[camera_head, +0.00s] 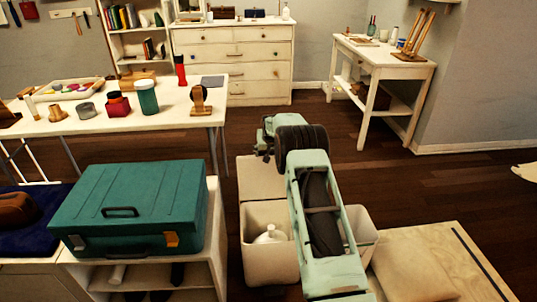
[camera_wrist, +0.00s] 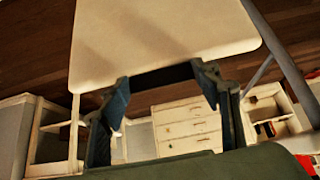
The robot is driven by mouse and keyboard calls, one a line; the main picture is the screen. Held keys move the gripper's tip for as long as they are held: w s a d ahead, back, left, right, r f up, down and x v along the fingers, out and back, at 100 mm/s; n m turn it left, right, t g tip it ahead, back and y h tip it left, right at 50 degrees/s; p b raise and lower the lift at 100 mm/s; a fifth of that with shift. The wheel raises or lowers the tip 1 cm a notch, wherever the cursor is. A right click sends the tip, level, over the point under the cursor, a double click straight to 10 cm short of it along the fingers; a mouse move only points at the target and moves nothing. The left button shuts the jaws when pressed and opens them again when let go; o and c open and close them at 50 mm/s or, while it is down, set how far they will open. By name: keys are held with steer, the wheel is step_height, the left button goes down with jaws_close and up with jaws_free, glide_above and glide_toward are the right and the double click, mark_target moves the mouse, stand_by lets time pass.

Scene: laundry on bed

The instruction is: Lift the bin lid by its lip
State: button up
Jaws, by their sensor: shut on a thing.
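The bin (camera_head: 270,270) is a cream box standing open on the floor, with a white bottle (camera_head: 268,235) inside. Its cream lid (camera_head: 262,182) stands tilted up at the back of the bin. My gripper (camera_head: 264,145) is at the lid's upper edge, partly hidden behind my own wrist. In the wrist view, a pale panel with rounded corners, which looks like the lid (camera_wrist: 165,35), fills the top. My gripper's fingertips (camera_wrist: 163,78) are at its near edge, shut on the lid. The exact contact at the lip is hard to see.
A teal case (camera_head: 135,205) sits on a white shelf unit left of the bin. A table (camera_head: 165,118) with jars stands behind it.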

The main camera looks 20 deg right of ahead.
steer(key=shift+w+r, duration=0.15)
steer(key=o, duration=1.7)
steer(key=v, duration=1.2)
